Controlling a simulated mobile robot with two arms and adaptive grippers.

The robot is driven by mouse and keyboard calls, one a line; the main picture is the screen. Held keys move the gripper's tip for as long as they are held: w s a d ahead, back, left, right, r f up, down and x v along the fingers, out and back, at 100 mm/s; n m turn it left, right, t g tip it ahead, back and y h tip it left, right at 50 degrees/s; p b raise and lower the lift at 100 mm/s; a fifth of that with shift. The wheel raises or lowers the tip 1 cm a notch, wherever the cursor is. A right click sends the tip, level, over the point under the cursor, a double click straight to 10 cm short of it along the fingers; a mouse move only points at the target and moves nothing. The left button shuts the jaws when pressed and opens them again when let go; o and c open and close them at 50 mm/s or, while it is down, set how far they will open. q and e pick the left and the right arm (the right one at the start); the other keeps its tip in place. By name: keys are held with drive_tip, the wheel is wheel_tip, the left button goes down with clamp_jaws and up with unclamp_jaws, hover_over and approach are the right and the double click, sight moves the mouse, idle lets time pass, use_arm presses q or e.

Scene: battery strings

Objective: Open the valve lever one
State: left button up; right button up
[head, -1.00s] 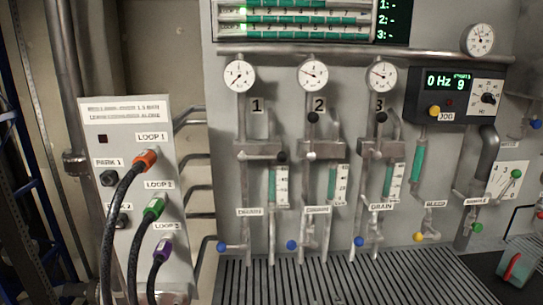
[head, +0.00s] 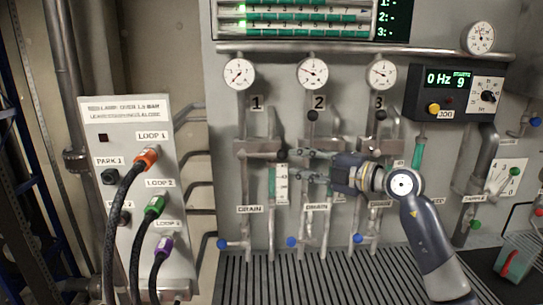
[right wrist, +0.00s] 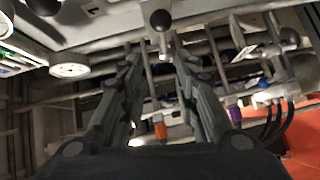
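The valve under gauge 1 has a lever with a black ball knob (head: 282,154); it points right from the pipe. My right gripper (head: 300,166) comes in from the right and points left, its fingers apart and empty. Its fingertips are just right of this knob in the head view. In the right wrist view, a black ball knob (right wrist: 160,19) shows between and beyond the open fingertips (right wrist: 155,48); it looks like lever one's knob. I cannot tell the exact gap. My left gripper is not in view.
The knobs of lever two (head: 313,116) and lever three (head: 380,116) point up. My right arm covers parts of pipes 2 and 3. A control box with coloured plugs (head: 155,206) stands at the left. A slotted grate (head: 300,280) lies below.

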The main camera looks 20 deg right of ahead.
sight(269, 156)
drive_tip(key=shift+h, duration=0.3)
drive_tip(key=x, duration=0.7)
drive_tip(key=d+b+x, duration=0.1)
drive_tip(key=x, duration=0.3)
drive_tip(key=shift+w+f, duration=0.25)
drive_tip(key=shift+w, duration=0.3)
clamp_jaws()
